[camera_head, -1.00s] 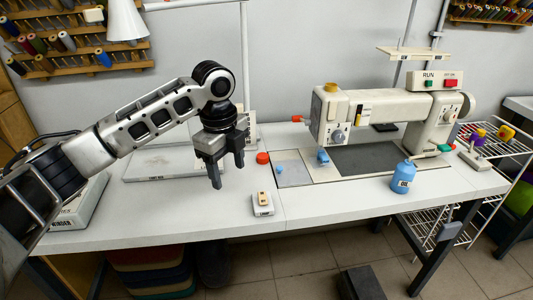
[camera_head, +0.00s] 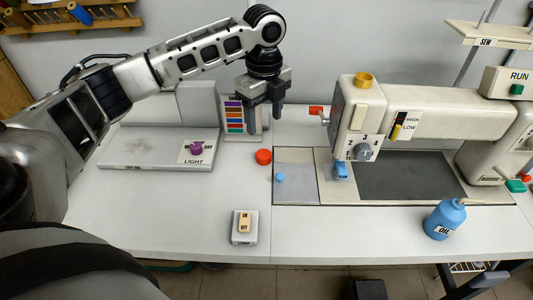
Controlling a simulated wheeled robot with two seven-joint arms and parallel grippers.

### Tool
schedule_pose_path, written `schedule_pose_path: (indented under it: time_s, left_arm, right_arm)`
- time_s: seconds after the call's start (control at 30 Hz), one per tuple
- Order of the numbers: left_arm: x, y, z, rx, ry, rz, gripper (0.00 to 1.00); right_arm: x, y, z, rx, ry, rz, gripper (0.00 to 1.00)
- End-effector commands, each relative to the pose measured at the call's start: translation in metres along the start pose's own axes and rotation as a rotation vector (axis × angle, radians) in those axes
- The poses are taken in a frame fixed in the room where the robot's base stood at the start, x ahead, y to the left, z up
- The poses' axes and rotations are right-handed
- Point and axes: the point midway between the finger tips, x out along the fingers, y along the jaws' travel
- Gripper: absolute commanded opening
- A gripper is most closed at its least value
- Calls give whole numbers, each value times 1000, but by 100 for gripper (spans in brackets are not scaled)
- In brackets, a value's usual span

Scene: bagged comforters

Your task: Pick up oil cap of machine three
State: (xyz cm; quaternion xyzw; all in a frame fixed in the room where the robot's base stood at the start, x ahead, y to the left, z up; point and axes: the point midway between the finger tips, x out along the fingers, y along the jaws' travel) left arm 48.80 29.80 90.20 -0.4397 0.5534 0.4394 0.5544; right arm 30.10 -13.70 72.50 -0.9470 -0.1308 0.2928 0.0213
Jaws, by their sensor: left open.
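The sewing machine (camera_head: 405,110) stands at the right, with a yellow round cap (camera_head: 364,79) on top of its head. A small red round cap (camera_head: 263,157) lies on the white table left of the machine bed. No label shows which of these is the oil cap, and I see no machine number. My left gripper (camera_head: 265,120) is open and empty, pointing down. It appears just above the red cap in the picture, apart from it. The right gripper is not in view.
A blue oil bottle (camera_head: 445,220) stands at the right front. An on/off switch box (camera_head: 245,226) sits near the front edge. The table between is clear.

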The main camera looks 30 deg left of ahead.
Motion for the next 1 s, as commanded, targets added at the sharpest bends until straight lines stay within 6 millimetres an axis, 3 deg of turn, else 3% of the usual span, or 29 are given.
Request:
schedule_pose_path:
  time_s: [0.03,0.2,0.47,0.7,1.0]
  left_arm:
    - [14,1,0,-1,0,4,61]
    - [42,0,0,-1,1,1,61]
    - [61,1,0,-1,0,2,61]
    - [97,3,2,-1,0,2,61]
    - [106,3,2,0,0,0,61]
  right_arm:
    - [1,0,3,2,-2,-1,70]
    - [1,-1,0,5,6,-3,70]
    - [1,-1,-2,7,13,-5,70]
    - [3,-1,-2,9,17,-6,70]
    - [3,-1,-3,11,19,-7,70]
